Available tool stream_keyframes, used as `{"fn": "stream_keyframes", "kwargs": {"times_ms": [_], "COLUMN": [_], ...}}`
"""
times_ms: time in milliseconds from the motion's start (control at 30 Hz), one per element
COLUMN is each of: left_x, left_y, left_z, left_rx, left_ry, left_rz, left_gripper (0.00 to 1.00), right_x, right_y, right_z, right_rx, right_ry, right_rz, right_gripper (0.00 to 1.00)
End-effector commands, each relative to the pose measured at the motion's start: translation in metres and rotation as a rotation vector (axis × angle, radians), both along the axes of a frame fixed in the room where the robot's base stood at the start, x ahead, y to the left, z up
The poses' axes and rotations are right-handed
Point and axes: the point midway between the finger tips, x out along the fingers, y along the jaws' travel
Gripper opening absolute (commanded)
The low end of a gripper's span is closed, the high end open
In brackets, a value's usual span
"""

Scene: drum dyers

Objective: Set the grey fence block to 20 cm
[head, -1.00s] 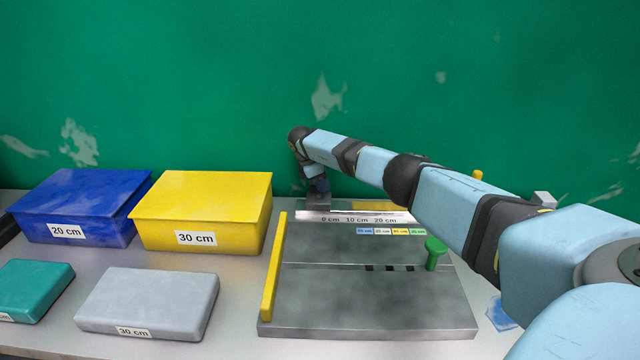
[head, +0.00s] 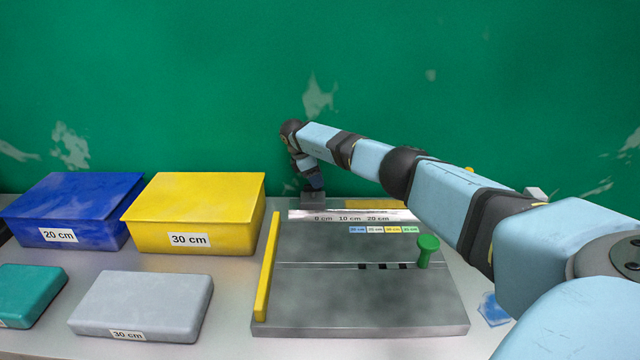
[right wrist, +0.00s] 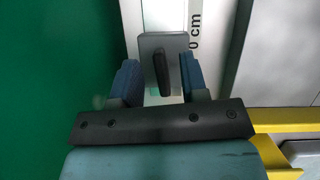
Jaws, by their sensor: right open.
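The grey fence block (head: 312,198) sits at the back left of the grey board (head: 300,300), near the "0 cm" end of the white scale strip (head: 345,216) marked 0, 10 and 20 cm. My right gripper (head: 313,182) points down just above the block. In the right wrist view the open fingers (right wrist: 159,75) stand on either side of a dark upright tab on the grey block (right wrist: 150,42), with gaps on both sides. Part of a "0 cm" label shows beside the block. My left gripper is not in view.
A yellow rail (head: 266,268) edges the board's left side. A green peg (head: 427,250) stands at its right. A blue box (head: 75,205), a yellow box (head: 195,205), a grey slab (head: 145,305) and a teal slab (head: 30,292) lie left. The green wall (head: 200,80) is close behind.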

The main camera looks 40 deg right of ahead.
Motion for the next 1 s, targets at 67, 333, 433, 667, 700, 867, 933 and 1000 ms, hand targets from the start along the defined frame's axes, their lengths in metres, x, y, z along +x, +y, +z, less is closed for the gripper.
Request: {"fn": "stream_keyframes", "kwargs": {"times_ms": [67,333,433,667,700,867,933,1000], "left_x": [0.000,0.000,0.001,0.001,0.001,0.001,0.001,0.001], "left_y": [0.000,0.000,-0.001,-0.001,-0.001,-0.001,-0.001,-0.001], "left_z": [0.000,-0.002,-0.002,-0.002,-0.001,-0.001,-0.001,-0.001], "left_rx": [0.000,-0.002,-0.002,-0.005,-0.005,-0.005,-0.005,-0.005], "left_ry": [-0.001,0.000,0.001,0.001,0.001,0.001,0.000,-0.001], "left_rz": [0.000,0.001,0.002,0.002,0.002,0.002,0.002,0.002], "left_gripper": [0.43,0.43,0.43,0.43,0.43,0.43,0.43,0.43], "right_x": [0.005,0.016,0.019,0.022,0.022,0.022,0.022,0.022], "right_y": [0.005,0.022,0.026,0.030,0.030,0.030,0.030,0.030], "right_z": [0.018,0.074,0.089,0.103,0.104,0.104,0.104,0.104], "right_rx": [-0.001,-0.001,-0.001,-0.002,-0.002,-0.001,-0.001,0.004], "right_ry": [-0.003,-0.001,0.000,0.003,0.003,0.004,0.004,0.007], "right_rz": [0.002,-0.003,-0.003,-0.005,-0.005,-0.005,-0.004,0.013], "right_gripper": [0.40,0.40,0.40,0.40,0.40,0.40,0.47,0.63]}}
